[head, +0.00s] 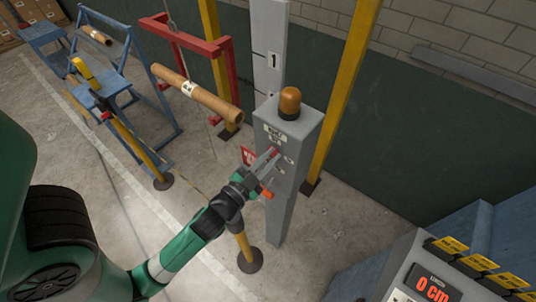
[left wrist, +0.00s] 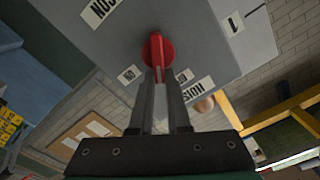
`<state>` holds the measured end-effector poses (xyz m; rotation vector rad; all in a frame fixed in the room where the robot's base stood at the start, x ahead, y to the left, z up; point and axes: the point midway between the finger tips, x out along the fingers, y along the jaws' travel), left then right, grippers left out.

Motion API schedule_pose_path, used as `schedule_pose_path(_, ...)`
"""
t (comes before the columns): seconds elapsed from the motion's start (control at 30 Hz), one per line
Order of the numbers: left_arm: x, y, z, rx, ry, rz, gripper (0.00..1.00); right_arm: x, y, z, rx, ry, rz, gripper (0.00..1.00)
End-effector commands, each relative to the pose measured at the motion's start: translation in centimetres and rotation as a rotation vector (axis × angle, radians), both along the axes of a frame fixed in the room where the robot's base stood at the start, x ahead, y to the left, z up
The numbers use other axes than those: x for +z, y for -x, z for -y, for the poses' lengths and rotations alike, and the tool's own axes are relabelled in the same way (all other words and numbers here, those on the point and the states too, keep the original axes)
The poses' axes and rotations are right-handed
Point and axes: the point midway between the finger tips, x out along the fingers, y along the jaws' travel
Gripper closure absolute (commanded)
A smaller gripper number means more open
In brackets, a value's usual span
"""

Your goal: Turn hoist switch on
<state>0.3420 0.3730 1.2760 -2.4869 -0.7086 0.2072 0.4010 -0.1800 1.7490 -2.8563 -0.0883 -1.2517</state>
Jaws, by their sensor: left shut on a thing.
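The hoist switch is a red rotary knob (left wrist: 158,50) on the front of a grey control post (head: 284,190). My left gripper (left wrist: 160,78) is shut on the knob's raised grip, with one finger on each side. In the head view my left gripper (head: 267,161) reaches the post's front from the lower left and hides most of the knob. Small white labels (left wrist: 129,74) sit beside the knob, and a HOIST label (left wrist: 198,90) shows upside down. The knob's exact setting is hard to tell. My right gripper is not in view.
An amber lamp (head: 290,101) tops the post. A brown roll (head: 197,94) hangs at a red frame (head: 215,45) to the left. A yellow post (head: 343,90) stands behind. A console (head: 425,270) reading 0 cm is at lower right.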

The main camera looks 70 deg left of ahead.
Motion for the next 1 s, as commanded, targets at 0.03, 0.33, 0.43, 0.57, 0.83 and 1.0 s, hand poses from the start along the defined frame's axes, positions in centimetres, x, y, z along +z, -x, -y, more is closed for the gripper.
schedule_pose_path(0.03, -0.1, -0.1, 0.1, -0.001, -0.035, -0.025, 1.00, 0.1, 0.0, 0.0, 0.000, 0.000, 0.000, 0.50)
schedule_pose_path(0.33, -0.6, -0.3, 0.6, -0.002, -0.277, -0.175, 1.00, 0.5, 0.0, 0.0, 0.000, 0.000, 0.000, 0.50)
schedule_pose_path(0.43, -0.7, -0.4, 0.7, -0.001, -0.358, -0.225, 1.00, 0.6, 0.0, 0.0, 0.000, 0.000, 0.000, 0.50)
schedule_pose_path(0.57, -1.0, -0.5, 0.8, -0.001, -0.462, -0.291, 1.00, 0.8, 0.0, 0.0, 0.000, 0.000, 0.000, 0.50)
schedule_pose_path(0.83, -1.6, -0.6, 0.9, -0.001, -0.663, -0.413, 1.00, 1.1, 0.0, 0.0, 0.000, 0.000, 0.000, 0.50)
schedule_pose_path(1.0, -1.9, -0.6, 1.0, -0.001, -0.757, -0.473, 1.00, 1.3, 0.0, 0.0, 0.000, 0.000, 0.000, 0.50)
